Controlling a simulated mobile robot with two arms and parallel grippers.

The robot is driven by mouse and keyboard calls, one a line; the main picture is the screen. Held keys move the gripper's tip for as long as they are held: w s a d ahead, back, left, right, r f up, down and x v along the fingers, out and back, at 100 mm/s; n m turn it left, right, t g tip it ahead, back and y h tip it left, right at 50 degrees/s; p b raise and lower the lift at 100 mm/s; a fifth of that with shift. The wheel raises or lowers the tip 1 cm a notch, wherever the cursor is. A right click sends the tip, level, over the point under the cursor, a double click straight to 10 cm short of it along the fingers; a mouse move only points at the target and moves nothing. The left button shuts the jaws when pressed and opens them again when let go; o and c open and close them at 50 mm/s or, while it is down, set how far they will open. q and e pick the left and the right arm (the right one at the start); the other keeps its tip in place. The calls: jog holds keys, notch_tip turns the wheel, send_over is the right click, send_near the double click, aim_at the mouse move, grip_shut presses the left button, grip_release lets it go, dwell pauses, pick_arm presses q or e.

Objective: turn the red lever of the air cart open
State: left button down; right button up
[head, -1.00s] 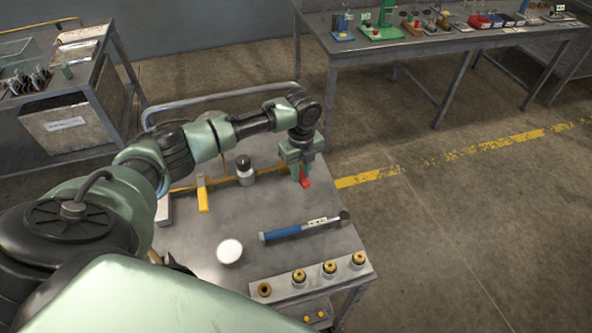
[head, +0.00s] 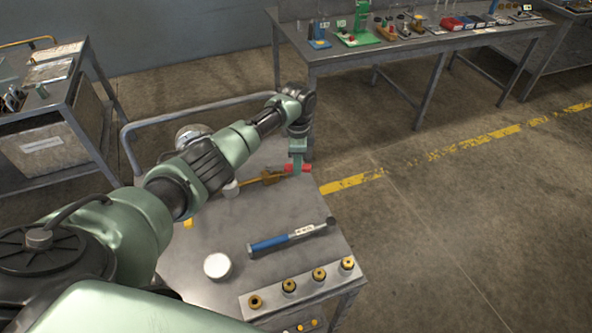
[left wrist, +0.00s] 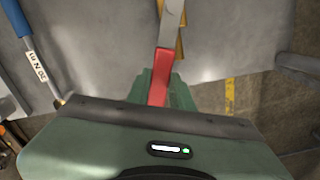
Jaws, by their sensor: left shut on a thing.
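The red lever (head: 305,168) is at the far right corner of the cart top (head: 205,290), at the end of a yellow pipe (head: 252,182). In the head view its red grip points sideways, roughly in line with the pipe. My left gripper (head: 297,168) points down and is shut on the lever. In the left wrist view the red grip (left wrist: 159,80) runs between the green fingers, and its grey metal part (left wrist: 172,22) extends away over the yellow pipe. The fingertips are partly hidden by the gripper body. My right gripper is not in view.
A blue-handled wrench (head: 290,237), a white round disc (head: 217,265) and a rack (head: 300,288) with several brass fittings are on the cart top. A rail (head: 195,107) bounds the back. A long bench (head: 420,45) stands behind; floor to the right is clear.

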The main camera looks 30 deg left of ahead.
pick_arm(q)
jog(key=shift+w+a+n+b, duration=0.3)
jog(key=shift+w+n, duration=0.1)
jog(key=shift+n, duration=0.2)
jog(key=shift+w+a+n+b, duration=0.2)
jog(key=shift+w+n+b, duration=0.15)
jog(key=shift+n, duration=0.25)
jog(key=shift+w+a+n+b, duration=0.55)
jog(key=shift+a+n, duration=0.05)
jog(key=shift+n, duration=0.5)
jog(key=shift+r, duration=0.1)
jog(key=c, duration=1.2)
grip_release()
jog(key=shift+c, duration=0.2)
notch_tip(320, 180, up, 8)
jog(key=shift+b, duration=0.35)
jog(key=shift+f, duration=0.25)
